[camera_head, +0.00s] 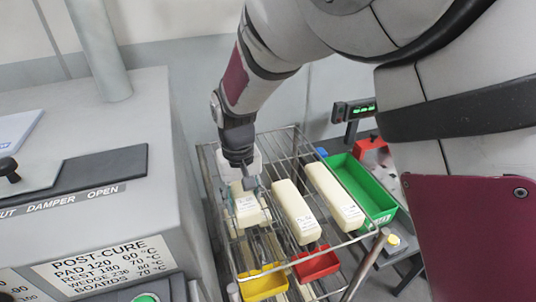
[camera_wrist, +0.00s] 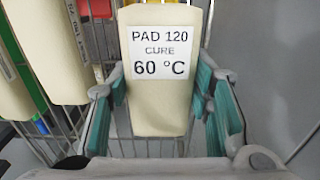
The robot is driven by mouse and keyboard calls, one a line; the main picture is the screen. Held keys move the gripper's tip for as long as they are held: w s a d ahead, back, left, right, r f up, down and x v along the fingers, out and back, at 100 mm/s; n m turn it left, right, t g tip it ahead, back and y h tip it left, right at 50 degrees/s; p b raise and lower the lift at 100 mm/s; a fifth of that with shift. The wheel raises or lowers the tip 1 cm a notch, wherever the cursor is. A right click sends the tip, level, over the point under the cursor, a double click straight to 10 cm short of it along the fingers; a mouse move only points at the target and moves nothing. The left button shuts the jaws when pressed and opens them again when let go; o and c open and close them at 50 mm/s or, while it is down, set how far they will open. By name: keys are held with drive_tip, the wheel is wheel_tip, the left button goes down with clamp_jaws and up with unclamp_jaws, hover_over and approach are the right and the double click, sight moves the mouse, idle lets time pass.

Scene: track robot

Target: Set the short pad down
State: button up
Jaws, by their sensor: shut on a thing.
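The short pad (camera_wrist: 160,110) is a cream block with a white label reading "PAD 120 CURE 60 °C". My gripper (camera_wrist: 160,88) is shut on it, with a green-lined finger against each side. In the head view the pad (camera_head: 247,208) is at the left of the wire rack (camera_head: 288,131), under my gripper (camera_head: 243,184). My gripper hides part of the pad there. I cannot tell whether the pad touches the rack's wires.
Two longer cream blocks (camera_head: 296,208) (camera_head: 334,192) lie to the right on the rack. A green bin (camera_head: 361,183), red bin (camera_head: 316,266) and yellow bin (camera_head: 262,286) are around them. The grey machine (camera_head: 110,210) with a post-cure sign (camera_head: 103,268) stands close at left.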

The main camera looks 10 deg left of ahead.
drive_tip(key=shift+f+p, duration=0.3)
drive_tip(key=shift+f, duration=1.75)
drive_tip(key=shift+f, duration=0.15)
drive_tip(key=o, duration=1.1)
